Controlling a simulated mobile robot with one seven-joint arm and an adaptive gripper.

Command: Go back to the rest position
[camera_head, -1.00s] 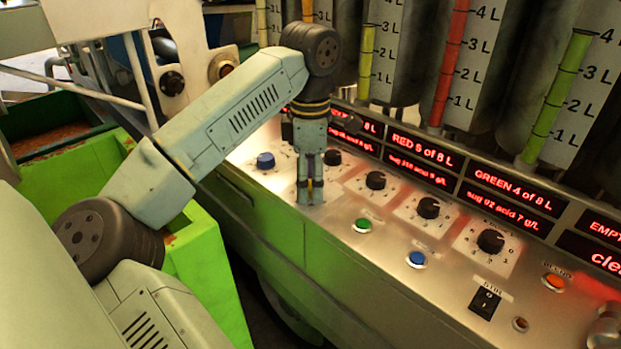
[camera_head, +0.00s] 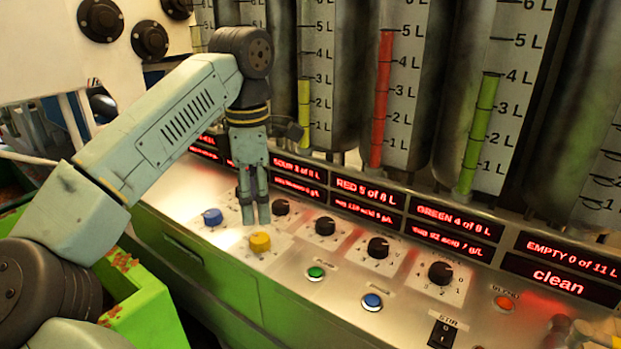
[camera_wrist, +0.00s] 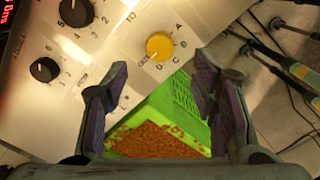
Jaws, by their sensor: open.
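My gripper (camera_head: 249,213) points down over the left part of the control panel (camera_head: 210,240), just behind and above a yellow knob (camera_head: 260,242) in the head view. In the wrist view, its two fingers (camera_wrist: 160,85) are spread wide with nothing between them. The yellow knob (camera_wrist: 159,46) shows beyond the fingertips, apart from them, with letters around it. My arm comes in from the lower left, bent at the elbow.
The panel has black knobs (camera_head: 378,248), a blue button (camera_head: 212,217), a green button (camera_head: 316,272) and red displays (camera_head: 363,198). Graduated tubes (camera_head: 383,100) stand behind. A green bin (camera_head: 140,305) is at lower left. In the wrist view, tools with cables (camera_wrist: 290,70) lie at right.

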